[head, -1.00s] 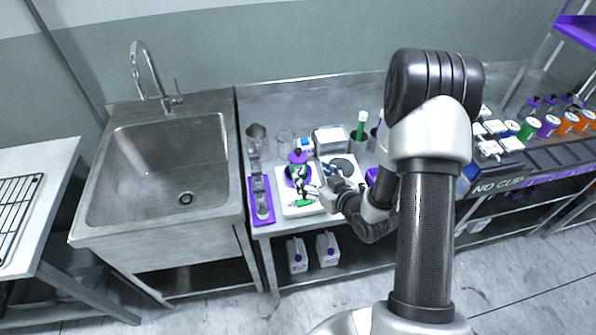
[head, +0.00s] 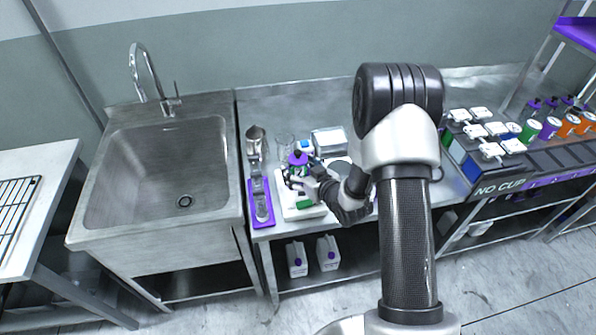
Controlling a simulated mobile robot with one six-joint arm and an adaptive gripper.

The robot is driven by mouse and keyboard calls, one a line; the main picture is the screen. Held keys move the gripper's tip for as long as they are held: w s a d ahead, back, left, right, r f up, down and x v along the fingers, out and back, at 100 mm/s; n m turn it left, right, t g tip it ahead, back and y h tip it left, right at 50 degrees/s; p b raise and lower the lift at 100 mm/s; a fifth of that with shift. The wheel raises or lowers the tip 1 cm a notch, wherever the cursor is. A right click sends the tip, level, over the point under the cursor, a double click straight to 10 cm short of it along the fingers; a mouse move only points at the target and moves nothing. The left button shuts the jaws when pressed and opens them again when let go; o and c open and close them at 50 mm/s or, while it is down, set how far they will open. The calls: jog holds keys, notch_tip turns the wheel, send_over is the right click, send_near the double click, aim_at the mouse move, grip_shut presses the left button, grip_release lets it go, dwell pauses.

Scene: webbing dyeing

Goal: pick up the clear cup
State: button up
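A clear cup (head: 284,143) stands upright on the metal counter at the back, behind the white tray, with its lower part partly hidden by nearby items. My gripper (head: 297,183) is in front of the cup and apart from it, over the white tray (head: 303,214), pointing left. It overlaps a purple-topped bottle (head: 298,160) in the picture. The fingers are small and dark here, so I cannot tell whether they are open or shut, or whether they touch the bottle.
A metal pitcher (head: 255,140) and a purple rack (head: 262,213) stand left of the tray. A metal box (head: 328,141) is behind it to the right. A sink (head: 165,170) is at the left, and bottles with white boxes (head: 490,132) are at the right.

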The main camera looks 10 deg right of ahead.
jog(key=c, duration=1.1)
notch_tip(320, 180, up, 22)
jog(key=s+m+h, duration=0.1)
jog(key=m+h, duration=0.2)
jog(key=h, duration=0.1)
jog(key=shift+s+d+f+m+t+p, duration=0.15)
jog(key=shift+s+m+t+p, duration=0.15)
jog(key=shift+s+t+p, duration=0.1)
